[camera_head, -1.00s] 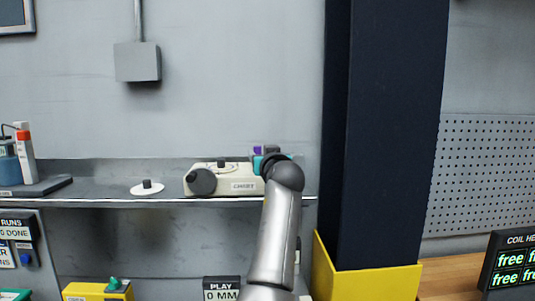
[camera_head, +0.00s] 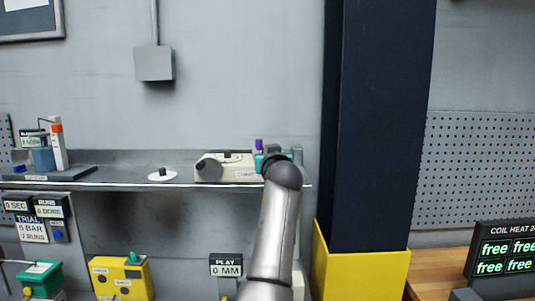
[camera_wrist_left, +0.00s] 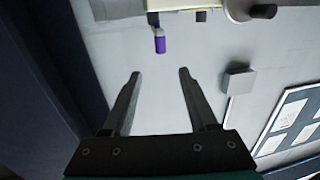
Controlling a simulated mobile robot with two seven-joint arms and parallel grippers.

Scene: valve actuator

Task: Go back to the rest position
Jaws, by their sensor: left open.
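My left gripper (camera_wrist_left: 160,73) is open in the left wrist view, with nothing between its two fingers. A purple-topped item (camera_wrist_left: 160,42) lies beyond the fingertips, apart from them. In the head view a grey arm of mine rises from the bottom centre to the shelf, and its wrist hides its gripper. The cream chart box (camera_head: 238,173) with a dark knob stands on the shelf just left of that wrist. The purple top (camera_head: 259,144) shows behind the wrist. My right gripper is not in view.
The grey shelf (camera_head: 120,184) also holds a white disc with a black knob (camera_head: 162,175) and a bottle stand (camera_head: 50,175). A dark pillar (camera_head: 385,130) with a yellow base (camera_head: 365,270) stands close right of the arm. Yellow (camera_head: 122,278) and green (camera_head: 42,278) boxes sit below.

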